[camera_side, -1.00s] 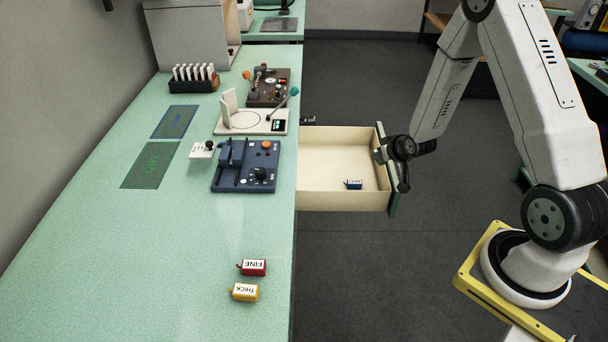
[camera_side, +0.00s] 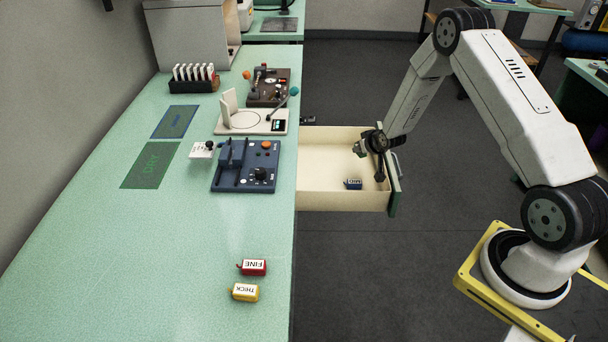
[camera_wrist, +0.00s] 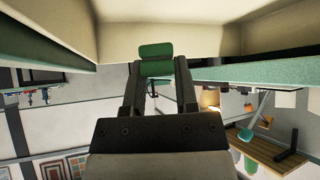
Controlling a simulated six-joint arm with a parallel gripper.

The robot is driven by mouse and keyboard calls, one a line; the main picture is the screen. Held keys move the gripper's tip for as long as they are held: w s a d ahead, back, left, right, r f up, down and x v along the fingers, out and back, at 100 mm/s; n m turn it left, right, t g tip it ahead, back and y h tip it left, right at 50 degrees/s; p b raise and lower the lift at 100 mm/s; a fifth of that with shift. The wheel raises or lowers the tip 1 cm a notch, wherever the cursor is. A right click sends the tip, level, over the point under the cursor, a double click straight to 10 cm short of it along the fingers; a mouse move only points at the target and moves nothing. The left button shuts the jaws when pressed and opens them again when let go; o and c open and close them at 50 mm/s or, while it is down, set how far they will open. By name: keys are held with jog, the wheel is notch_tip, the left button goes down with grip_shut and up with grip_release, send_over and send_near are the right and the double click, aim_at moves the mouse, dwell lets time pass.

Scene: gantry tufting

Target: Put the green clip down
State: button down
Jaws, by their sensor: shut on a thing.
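A green clip (camera_wrist: 155,50) shows between the fingertips of my gripper (camera_wrist: 157,72) in the wrist view. The gripper is shut on it. In the side view my gripper (camera_side: 360,149) is over the right part of the open drawer (camera_side: 325,201), apart from its floor. The clip is too small to make out clearly there.
A small blue labelled block (camera_side: 353,184) lies on the drawer floor below my gripper. The drawer's green front (camera_side: 395,185) stands at the right. A red block (camera_side: 252,267) and a yellow block (camera_side: 244,292) lie on the bench (camera_side: 130,270). The drawer's left part is clear.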

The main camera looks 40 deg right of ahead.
jog(key=shift+x, duration=2.9)
jog(key=shift+s+f, duration=0.1)
jog(key=shift+f, duration=0.25)
jog(key=shift+f, duration=1.7)
jog(key=shift+f, duration=0.15)
jog(key=shift+c, duration=1.9)
grip_release()
jog(key=shift+r, duration=0.25)
